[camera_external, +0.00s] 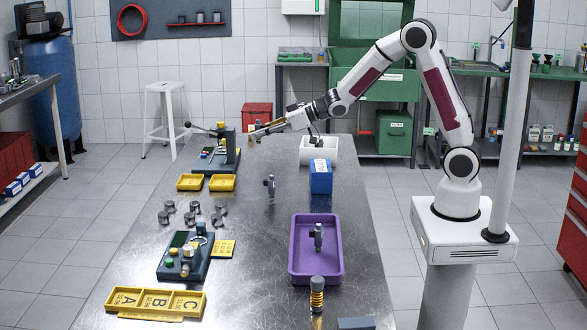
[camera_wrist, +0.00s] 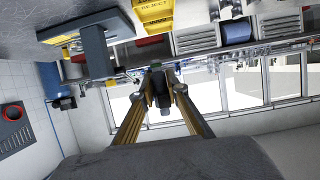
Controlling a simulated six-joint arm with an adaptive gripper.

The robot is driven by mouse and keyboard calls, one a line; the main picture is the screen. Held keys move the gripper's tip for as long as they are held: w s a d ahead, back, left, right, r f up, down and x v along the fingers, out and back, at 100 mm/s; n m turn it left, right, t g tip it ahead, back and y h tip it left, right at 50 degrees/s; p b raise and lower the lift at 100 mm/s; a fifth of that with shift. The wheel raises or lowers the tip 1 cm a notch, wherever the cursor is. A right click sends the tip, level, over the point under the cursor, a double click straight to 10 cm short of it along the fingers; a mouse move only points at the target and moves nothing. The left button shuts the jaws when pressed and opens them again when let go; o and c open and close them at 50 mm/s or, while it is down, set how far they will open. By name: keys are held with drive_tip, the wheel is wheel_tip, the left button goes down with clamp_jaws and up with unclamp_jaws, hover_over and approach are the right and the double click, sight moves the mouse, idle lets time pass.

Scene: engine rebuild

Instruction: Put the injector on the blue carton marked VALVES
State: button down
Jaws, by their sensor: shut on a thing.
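My gripper (camera_external: 254,134) is above the far end of the table, its fingers pointing left and slightly down. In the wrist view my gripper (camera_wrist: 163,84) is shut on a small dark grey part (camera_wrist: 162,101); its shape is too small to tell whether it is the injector. The blue carton (camera_external: 320,178) stands on the table, right of and nearer than the gripper; its marking cannot be read. A grey injector-like part (camera_external: 269,186) stands left of the carton. A similar part (camera_external: 318,236) stands in the purple tray (camera_external: 298,275).
A white bin (camera_external: 320,152) stands behind the carton. A dark lever fixture (camera_external: 218,155) and yellow bins (camera_external: 190,182) are at left. Several grey rings, a dark fixture (camera_external: 185,255) and a yellow A-B-C tray (camera_external: 155,302) lie nearer. An orange-and-black part (camera_external: 317,295) stands in front.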

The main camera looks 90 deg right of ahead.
drive_tip(key=s+d+r+n+y, duration=0.1)
drive_tip(key=s+d+r, duration=0.2)
drive_tip(key=s+d, duration=0.2)
drive_tip(key=s+d+r+y, duration=0.1)
drive_tip(key=s+d+r, duration=0.2)
drive_tip(key=s+d, duration=0.25)
drive_tip(key=s+a+f+n+g+y, duration=0.2)
drive_tip(key=s+a+n+y, duration=0.3)
drive_tip(key=s+a, duration=0.4)
drive_tip(key=shift+a+f+n, duration=0.3)
drive_tip(key=shift+a+f, duration=0.1)
drive_tip(key=shift+a, duration=0.7)
hover_over(320, 165)
drive_tip(key=shift+a+f, duration=0.2)
drive_tip(key=shift+f, duration=2.95)
drive_tip(key=shift+f, duration=1.85)
